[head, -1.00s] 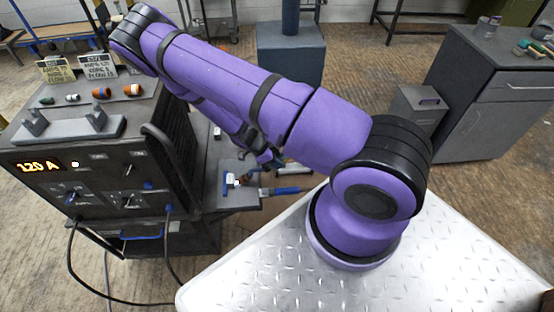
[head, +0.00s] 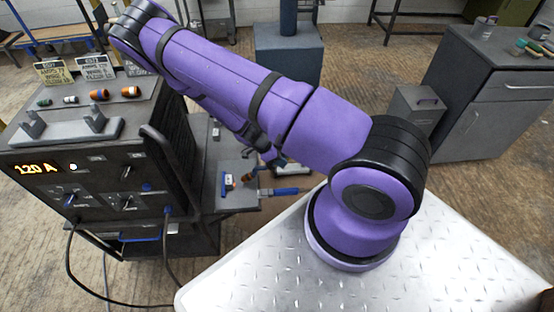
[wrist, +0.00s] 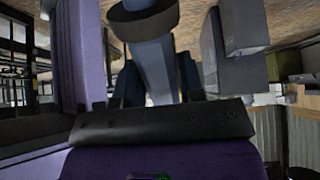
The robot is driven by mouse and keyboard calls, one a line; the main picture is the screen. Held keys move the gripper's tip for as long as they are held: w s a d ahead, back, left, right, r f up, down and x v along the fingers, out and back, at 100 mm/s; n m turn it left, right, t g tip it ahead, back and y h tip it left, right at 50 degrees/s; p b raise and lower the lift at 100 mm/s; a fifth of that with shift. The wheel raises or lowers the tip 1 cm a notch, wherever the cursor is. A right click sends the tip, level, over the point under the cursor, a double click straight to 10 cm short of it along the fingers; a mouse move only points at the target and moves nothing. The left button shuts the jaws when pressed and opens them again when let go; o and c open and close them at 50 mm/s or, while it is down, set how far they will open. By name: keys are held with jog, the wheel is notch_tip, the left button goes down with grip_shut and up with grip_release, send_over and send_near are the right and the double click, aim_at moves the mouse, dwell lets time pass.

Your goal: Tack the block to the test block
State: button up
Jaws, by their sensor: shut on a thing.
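My purple arm reaches from the metal plate to the upper left in the head view. No block or test block can be made out for certain. A blue-handled tool (head: 287,191) lies at the shelf's right edge. A small copper-coloured piece (head: 251,173) shows between them.
A dark welding machine (head: 85,228) reading 120 A stands left, with cables in front and several small coloured pieces on top. The treaded metal plate (head: 455,265) is clear at right. A blue-grey pedestal (head: 290,55) stands behind, and a grey cabinet (head: 490,95) at right.

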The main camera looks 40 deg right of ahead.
jog(key=shift+s+d+r, duration=0.6)
jog(key=shift+d+r, duration=0.15)
jog(key=shift+d, duration=0.1)
jog(key=shift+s+d+r, duration=0.55)
jog(key=shift+d+r, duration=0.2)
jog(key=shift+d, duration=0.1)
jog(key=shift+s+d+r, duration=0.6)
jog(key=shift+d+r, duration=0.15)
jog(key=shift+d, duration=0.1)
